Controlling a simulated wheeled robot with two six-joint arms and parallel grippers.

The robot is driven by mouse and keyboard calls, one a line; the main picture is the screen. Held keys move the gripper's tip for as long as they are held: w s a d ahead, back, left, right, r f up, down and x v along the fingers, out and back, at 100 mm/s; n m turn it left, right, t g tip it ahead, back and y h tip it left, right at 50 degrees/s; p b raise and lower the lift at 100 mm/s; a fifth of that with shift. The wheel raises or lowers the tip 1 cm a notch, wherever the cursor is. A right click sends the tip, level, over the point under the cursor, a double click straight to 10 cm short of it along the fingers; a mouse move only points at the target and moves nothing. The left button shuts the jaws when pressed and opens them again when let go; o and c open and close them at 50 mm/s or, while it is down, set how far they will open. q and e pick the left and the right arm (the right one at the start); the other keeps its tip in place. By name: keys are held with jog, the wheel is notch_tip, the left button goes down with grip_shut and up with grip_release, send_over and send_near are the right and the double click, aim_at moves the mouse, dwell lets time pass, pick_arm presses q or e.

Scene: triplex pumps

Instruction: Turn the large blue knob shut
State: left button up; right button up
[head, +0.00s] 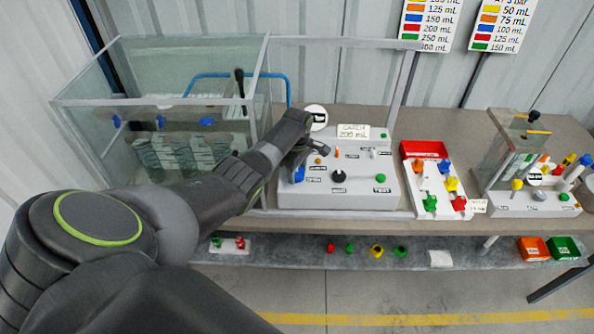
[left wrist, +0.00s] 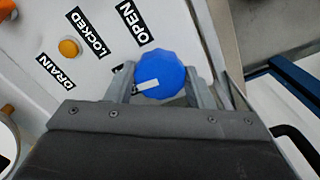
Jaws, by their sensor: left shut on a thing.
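The large blue knob (left wrist: 160,70) sits on the white panel (left wrist: 60,20) in the left wrist view. It is round with a scalloped edge and bears a white mark on its lower left part, near the left finger. My left gripper (left wrist: 165,85) is shut on the knob, one finger on each side of it. In the head view the knob (head: 299,174) shows only as a bit of blue at the left end of the white control box (head: 350,195); my left gripper (head: 297,162) covers part of it. My right gripper is not in view.
Labels OPEN, LOCKED and DRAIN and an orange button (left wrist: 68,48) lie beside the knob. A glass tank (head: 90,100) stands at the left behind my arm. A black knob (head: 338,176) and a green button (head: 381,178) are farther right on the box.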

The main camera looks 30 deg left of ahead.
aim_at(297, 173)
pick_arm(q)
jog(key=shift+a+r+n, duration=0.1)
jog(key=shift+n, duration=0.5)
jog(key=shift+w, duration=0.1)
jog(key=o, duration=1)
notch_tip(297, 173, up, 17)
jog(key=shift+r, duration=0.2)
jog(key=shift+f, duration=0.15)
